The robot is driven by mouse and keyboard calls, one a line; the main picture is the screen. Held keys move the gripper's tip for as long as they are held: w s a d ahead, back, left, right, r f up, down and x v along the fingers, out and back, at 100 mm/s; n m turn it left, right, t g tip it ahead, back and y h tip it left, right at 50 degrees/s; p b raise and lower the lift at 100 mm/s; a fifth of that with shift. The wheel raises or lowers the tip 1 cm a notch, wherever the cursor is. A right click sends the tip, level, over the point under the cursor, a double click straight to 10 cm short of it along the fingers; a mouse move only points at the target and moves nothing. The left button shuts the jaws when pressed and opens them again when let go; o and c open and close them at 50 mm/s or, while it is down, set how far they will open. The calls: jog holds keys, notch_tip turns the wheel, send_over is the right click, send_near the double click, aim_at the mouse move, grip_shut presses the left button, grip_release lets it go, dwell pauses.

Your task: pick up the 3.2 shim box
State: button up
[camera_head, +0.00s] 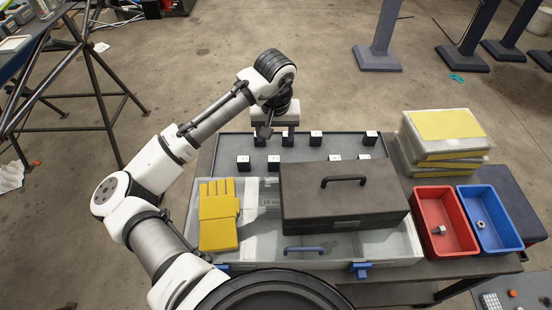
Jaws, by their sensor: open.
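Several small dark shim boxes with white labelled faces stand in two rows on a grey tray (224,148). The far row includes boxes at the left (259,141), middle (315,139) and right (371,138). The near row includes boxes at the left (243,164) and centre (273,164). The labels are too small to read, so I cannot tell which box is 3.2. My gripper (266,131) is open, pointing down over the far-left part of the tray, close to the far-row boxes. I cannot tell whether it touches one.
A dark toolbox (345,200) stands in front of the tray, on a clear-walled bin (399,243). A yellow glove (217,215) lies left of it. A red bin (433,203), a blue bin (503,230) and stacked yellow-topped packs (444,124) stand at the right.

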aim_at(274, 159)
jog(key=f, duration=0.4)
jog(key=w+f, duration=0.1)
jog(key=f, duration=0.8)
jog(key=shift+w+a+p, duration=0.15)
jog(key=shift+w+p, duration=0.15)
jog(key=c, duration=1.1)
